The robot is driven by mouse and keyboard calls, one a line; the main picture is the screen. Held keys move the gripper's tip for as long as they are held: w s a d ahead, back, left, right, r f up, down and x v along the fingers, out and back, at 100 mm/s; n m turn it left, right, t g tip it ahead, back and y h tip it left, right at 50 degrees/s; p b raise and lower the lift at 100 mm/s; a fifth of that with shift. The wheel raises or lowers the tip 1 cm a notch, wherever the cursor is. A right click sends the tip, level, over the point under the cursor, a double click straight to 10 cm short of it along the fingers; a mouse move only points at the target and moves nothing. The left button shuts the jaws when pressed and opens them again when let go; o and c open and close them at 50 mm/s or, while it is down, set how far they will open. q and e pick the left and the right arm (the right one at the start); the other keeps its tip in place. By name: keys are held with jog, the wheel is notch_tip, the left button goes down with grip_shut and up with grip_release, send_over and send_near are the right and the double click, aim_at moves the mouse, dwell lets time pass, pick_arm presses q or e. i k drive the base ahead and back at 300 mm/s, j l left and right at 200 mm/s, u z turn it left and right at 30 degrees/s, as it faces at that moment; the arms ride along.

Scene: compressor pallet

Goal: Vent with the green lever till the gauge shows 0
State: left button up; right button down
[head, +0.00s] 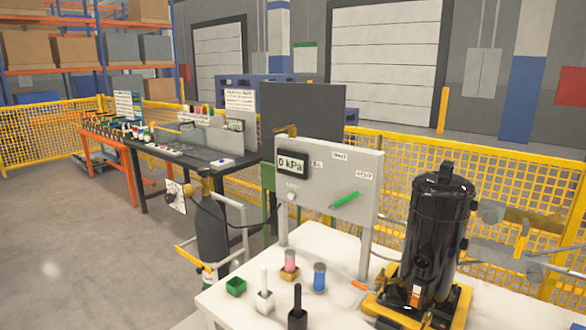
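The green lever (345,200) is on the front of an upright grey panel (325,185). It lies slanted, its right end higher, just below a label (364,175) that seems to read VENT. Another label (339,156) sits above it, too small to read surely. The gauge (292,163) at the panel's upper left shows 0 kPa. No gripper of mine can be made out in the head view, and nothing touches the lever.
A black compressor (437,235) on a yellow base stands right of the panel on a white table (235,300). Small colored holders, including a blue one (319,278), stand in front. A dark gas cylinder (211,235) is left. Yellow fencing runs behind.

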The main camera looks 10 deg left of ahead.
aim_at(350, 197)
jog(key=i+j, duration=0.2)
jog(key=j, duration=0.15)
jog(key=i+j, duration=0.15)
jog(key=j, duration=0.2)
jog(key=i+j, duration=0.2)
jog(key=j, duration=0.15)
jog(key=i+j, duration=0.2)
jog(key=j, duration=0.15)
jog(key=j+z, duration=0.1)
jog(key=z, duration=0.25)
jog(key=j+z, duration=0.15)
jog(key=z, duration=0.2)
jog(key=i+j+z, duration=0.1)
jog(key=z, duration=0.3)
